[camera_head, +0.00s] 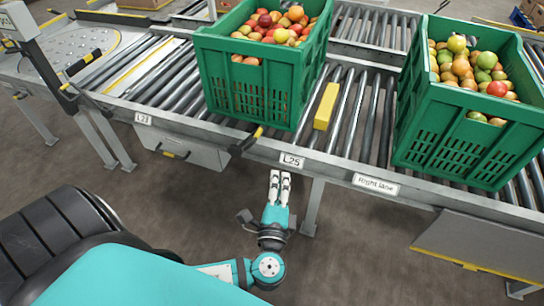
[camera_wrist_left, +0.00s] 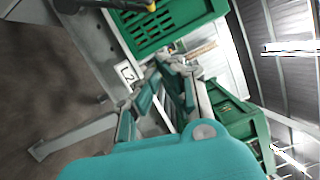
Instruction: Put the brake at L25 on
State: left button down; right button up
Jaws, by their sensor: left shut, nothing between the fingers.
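The L25 label (camera_head: 292,160) is on the front rail of the roller conveyor. Just left of it, a black lever with a yellow tip (camera_head: 247,140) sticks out from the rail, tilted up to the right. The lever also shows at the top of the left wrist view (camera_wrist_left: 110,4). My left gripper (camera_head: 279,174) is shut and empty. In the head view it appears just below the L25 label, right of and below the lever, apart from it. My right gripper is out of view.
A "Right Slow" label (camera_head: 375,184) and an L21 label (camera_head: 143,118) are on the rail. A conveyor leg (camera_head: 312,208) stands close right of my gripper.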

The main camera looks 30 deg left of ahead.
pick_arm(q)
jog(key=w+a+r, duration=0.1)
jog(key=w+a, duration=0.6)
jog(key=a, duration=0.1)
jog(key=shift+w+a+b, duration=0.15)
jog(key=shift+w+b, duration=0.2)
jog(key=shift+r, duration=0.2)
